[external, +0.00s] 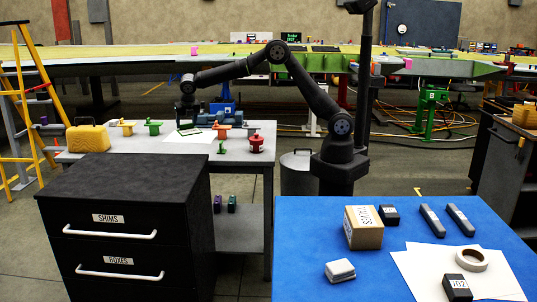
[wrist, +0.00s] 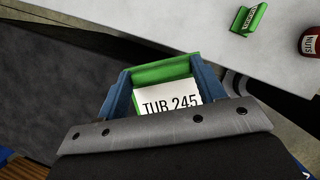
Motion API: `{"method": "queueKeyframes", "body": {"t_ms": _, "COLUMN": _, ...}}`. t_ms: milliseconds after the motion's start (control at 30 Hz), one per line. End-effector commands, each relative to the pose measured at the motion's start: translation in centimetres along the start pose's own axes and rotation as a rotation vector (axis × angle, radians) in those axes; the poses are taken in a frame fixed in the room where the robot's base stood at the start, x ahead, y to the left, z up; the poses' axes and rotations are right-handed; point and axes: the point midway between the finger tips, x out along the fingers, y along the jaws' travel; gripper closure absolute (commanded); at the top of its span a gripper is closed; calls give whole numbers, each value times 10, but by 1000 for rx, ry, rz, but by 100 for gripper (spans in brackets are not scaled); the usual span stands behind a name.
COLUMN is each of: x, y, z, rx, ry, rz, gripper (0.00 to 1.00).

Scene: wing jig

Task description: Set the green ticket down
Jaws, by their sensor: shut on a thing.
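The green ticket (wrist: 165,72) carries a white label reading TUB 245 and sits between the two blue fingers of my gripper (wrist: 165,90) in the wrist view. My gripper is shut on it. The lower part of the ticket is hidden behind the grey wrist plate. In the external view my gripper (external: 188,112) hangs low over the light grey table (external: 135,155). I cannot tell in that view whether the ticket touches anything.
On the table stand a yellow case (external: 87,136), a red can (external: 256,143) labelled NUTS in the wrist view (wrist: 311,42), a blue tool (external: 228,117) and small green and orange pieces. A black drawer cabinet (external: 125,205) stands in front.

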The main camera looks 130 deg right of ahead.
Motion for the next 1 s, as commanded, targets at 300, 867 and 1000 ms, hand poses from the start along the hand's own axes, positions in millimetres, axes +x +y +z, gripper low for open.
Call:
{"method": "queueKeyframes", "body": {"t_ms": 300, "x": 60, "y": -80, "z": 80, "rx": 238, "ry": 3, "rz": -100, "gripper": 60}}
{"method": "queueKeyframes", "body": {"t_ms": 867, "x": 128, "y": -169, "z": 143, "rx": 513, "ry": 0, "rz": -214, "gripper": 60}}
{"method": "queueKeyframes", "body": {"t_ms": 1000, "x": 143, "y": -138, "z": 129, "rx": 511, "ry": 0, "rz": -212, "gripper": 60}}
